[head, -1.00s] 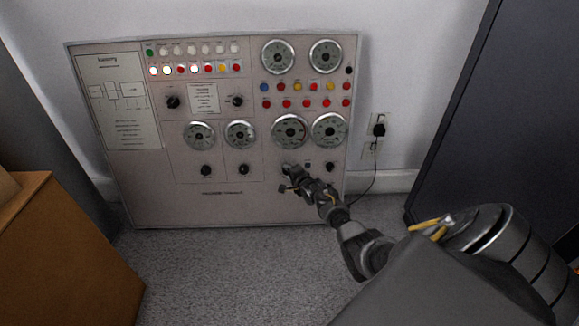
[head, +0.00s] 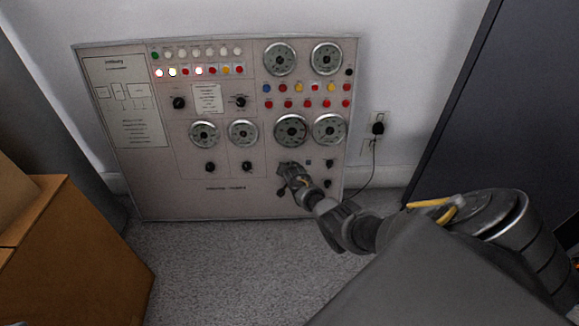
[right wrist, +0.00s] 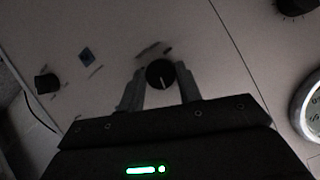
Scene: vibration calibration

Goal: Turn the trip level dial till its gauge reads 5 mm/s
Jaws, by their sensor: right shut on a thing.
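My right gripper (head: 286,172) is at the lower right part of the control panel (head: 230,205), just under the third large gauge (head: 291,131) of the lower row. In the right wrist view my gripper (right wrist: 160,84) is shut on a black dial (right wrist: 160,73) with a pale pointer line, one finger on each side. The dial itself is hidden behind the gripper in the head view. The gauge face is too small to read. The labels cannot be read, so I cannot tell which is the trip level dial. My left gripper is not in view.
Another black knob (right wrist: 47,84) and a small blue square (right wrist: 87,55) are beside the gripper in the wrist view. A gauge rim (right wrist: 308,105) shows at right. A cardboard box (head: 75,260) stands at the left, a dark cabinet (head: 490,110) at the right. Carpet between is clear.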

